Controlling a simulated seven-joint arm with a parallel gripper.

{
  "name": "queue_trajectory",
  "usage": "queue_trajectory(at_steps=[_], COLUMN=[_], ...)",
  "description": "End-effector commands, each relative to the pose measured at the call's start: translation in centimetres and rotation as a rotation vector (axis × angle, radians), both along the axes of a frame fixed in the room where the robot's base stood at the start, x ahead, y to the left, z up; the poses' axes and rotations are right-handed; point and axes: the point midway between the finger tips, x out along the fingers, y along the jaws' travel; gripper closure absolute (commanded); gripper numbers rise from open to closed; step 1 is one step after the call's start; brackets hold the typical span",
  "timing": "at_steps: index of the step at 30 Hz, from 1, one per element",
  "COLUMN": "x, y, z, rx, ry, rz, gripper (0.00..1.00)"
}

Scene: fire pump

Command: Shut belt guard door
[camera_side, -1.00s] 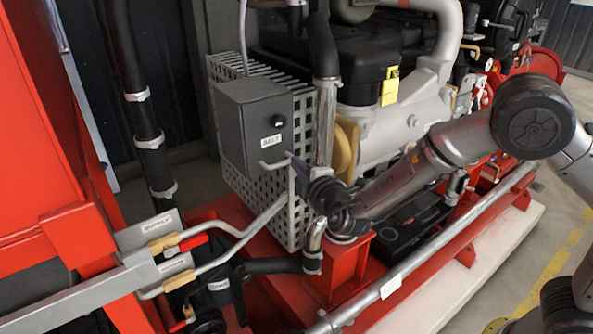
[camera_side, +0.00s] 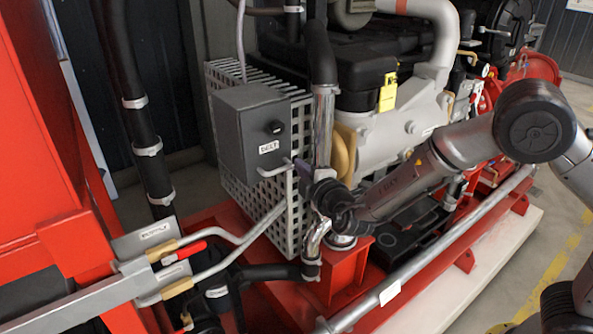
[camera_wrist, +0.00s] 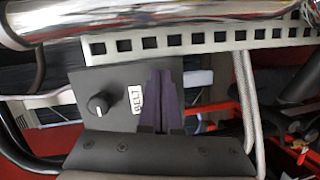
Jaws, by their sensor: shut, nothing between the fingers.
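The belt guard door (camera_side: 263,145) is the dark grey front panel of a box on the perforated guard. It bears a black knob, a white BELT label (camera_side: 268,147) and a light bar handle (camera_side: 274,171) along its lower edge. It looks closed or nearly so; I cannot tell whether any gap is left. My gripper (camera_side: 300,165) is shut and empty at the right end of the handle. In the wrist view its purple fingers (camera_wrist: 161,80) lie over the panel (camera_wrist: 88,82), right of the label (camera_wrist: 137,100). Contact is unclear.
A perforated metal guard (camera_side: 293,215) surrounds the box. A vertical silver pipe (camera_side: 323,125) stands close to my gripper.

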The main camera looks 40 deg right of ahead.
Motion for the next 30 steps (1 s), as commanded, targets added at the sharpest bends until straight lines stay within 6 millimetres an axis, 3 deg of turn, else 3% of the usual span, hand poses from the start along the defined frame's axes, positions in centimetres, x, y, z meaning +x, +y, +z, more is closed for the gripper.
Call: queue_trajectory(at_steps=[12,21,23,26,30], x=[-5.0,-6.4,-6.3,-6.5,-9.2], y=[-4.5,-6.6,-7.2,-8.9,-14.3], z=[0.9,1.5,2.8,6.5,11.9], rx=[-0.003,0.000,0.007,0.036,0.160], ry=[0.005,-0.001,-0.026,-0.094,-0.184], rz=[0.008,-0.002,-0.014,-0.057,-0.251], gripper=[1.00,1.00,1.00,1.00,1.00])
